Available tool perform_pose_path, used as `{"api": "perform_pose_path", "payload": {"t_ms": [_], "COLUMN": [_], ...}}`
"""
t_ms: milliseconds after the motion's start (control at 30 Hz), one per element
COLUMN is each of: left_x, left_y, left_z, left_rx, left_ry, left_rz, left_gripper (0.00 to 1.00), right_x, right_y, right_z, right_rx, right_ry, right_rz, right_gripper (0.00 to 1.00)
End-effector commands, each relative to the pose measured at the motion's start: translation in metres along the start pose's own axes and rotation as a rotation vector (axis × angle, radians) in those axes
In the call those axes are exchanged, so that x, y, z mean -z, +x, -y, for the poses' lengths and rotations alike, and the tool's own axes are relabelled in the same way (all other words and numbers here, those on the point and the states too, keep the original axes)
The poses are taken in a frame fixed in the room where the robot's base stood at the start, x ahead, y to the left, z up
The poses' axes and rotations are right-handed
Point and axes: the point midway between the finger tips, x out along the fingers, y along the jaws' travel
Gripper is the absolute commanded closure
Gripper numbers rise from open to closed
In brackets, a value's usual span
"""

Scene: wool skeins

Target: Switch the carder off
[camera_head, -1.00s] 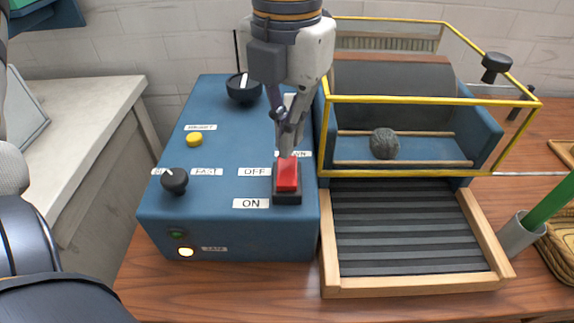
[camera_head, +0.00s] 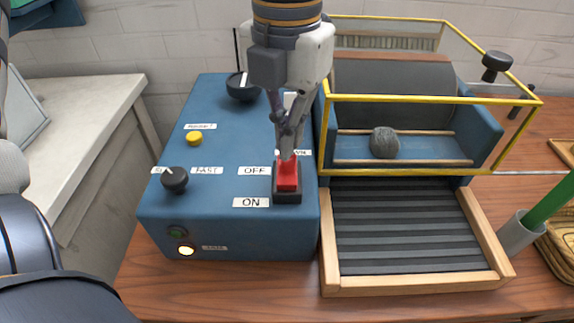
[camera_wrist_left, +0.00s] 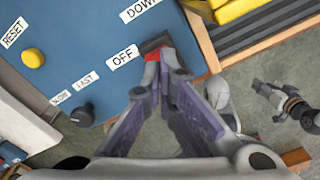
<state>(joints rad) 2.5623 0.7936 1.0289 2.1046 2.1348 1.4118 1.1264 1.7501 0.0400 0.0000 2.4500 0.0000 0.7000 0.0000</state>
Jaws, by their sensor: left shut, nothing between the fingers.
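The carder's blue control box (camera_head: 235,120) stands on the wooden table. In the left wrist view the closed fingertips hide part of the red rocker (camera_wrist_left: 152,55). The lower lamp (camera_head: 186,250) on the front face glows; the green lamp (camera_head: 177,233) above it looks dark.
A yellow-framed guard (camera_head: 430,100) encloses the drum and a grey wool ball (camera_head: 384,142) right of the box. A slatted feed tray (camera_head: 410,235) lies in front. A black knob (camera_head: 174,179), yellow button (camera_head: 194,138) and black dial (camera_head: 243,88) are on the box.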

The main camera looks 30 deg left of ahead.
Motion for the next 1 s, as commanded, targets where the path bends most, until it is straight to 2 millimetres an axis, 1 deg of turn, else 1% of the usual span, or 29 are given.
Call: {"api": "perform_pose_path", "payload": {"t_ms": [433,1000], "left_x": [0.0,-0.0002], "left_y": [0.0003,0.0089], "left_z": [0.0,0.0], "left_rx": [0.0,-0.001], "left_ry": [0.0,-0.001], "left_rz": [0.0,0.0], "left_gripper": [1.0,1.0], "right_x": [0.0,-0.0001], "right_y": [0.0,0.0], "right_z": [0.0,0.0], "right_rx": [0.0,0.0], "right_ry": [0.0,0.0], "right_rz": [0.0,0.0], "right_gripper": [0.6,0.6]}}
